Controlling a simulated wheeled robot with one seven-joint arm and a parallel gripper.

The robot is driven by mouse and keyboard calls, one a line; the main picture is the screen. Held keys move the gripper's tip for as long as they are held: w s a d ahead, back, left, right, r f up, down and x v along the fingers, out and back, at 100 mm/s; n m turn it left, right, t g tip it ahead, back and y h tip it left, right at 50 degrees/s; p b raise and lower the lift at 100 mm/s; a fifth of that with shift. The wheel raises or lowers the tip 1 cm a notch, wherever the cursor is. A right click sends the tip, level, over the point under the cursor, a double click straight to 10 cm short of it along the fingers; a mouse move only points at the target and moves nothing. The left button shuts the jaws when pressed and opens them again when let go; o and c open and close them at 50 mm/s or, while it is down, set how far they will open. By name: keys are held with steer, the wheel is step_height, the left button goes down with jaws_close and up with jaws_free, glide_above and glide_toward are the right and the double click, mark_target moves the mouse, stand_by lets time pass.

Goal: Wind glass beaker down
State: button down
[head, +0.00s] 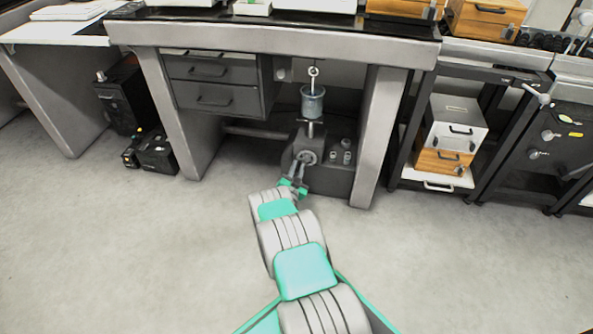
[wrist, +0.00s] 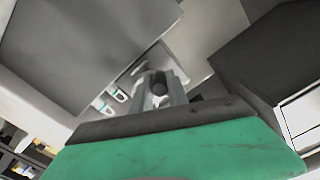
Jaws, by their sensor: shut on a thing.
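The glass beaker (head: 312,103) is a small clear cylinder in the knee space under the bench. It stands upright on a thin post above a dark grey stand (head: 292,153) with a round hub on its front. A rod with a ring (head: 314,72) rises from the beaker. My gripper (head: 299,180) is low in front of the stand, below the beaker. In the wrist view my gripper (wrist: 161,88) is shut on a dark round knob (wrist: 160,86) between its fingers. The beaker cannot be made out in the wrist view.
The bench (head: 290,37) overhangs the stand, with drawers (head: 212,84) on the left and a leg (head: 378,140) on the right. Several small metal weights (head: 347,157) sit right of the stand. Black boxes (head: 157,155) stand left. The floor (head: 120,250) in front is clear.

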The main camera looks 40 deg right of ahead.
mark_target(313, 163)
steer(key=n, duration=0.1)
steer(key=n+b, duration=0.1)
steer(key=n, duration=0.1)
steer(key=f+n+b, duration=0.1)
steer(key=shift+s+d+n, duration=0.3)
steer(key=shift+s+d, duration=0.05)
steer(key=s+d+n, duration=0.1)
steer(key=n, duration=0.5)
steer(key=s+d+n, duration=0.1)
steer(key=n, duration=0.5)
steer(key=s+d+r+n, duration=0.1)
steer(key=s+n, duration=0.1)
steer(key=n, duration=0.4)
steer(key=shift+r, duration=0.1)
steer(key=c, duration=1.3)
jaws_free()
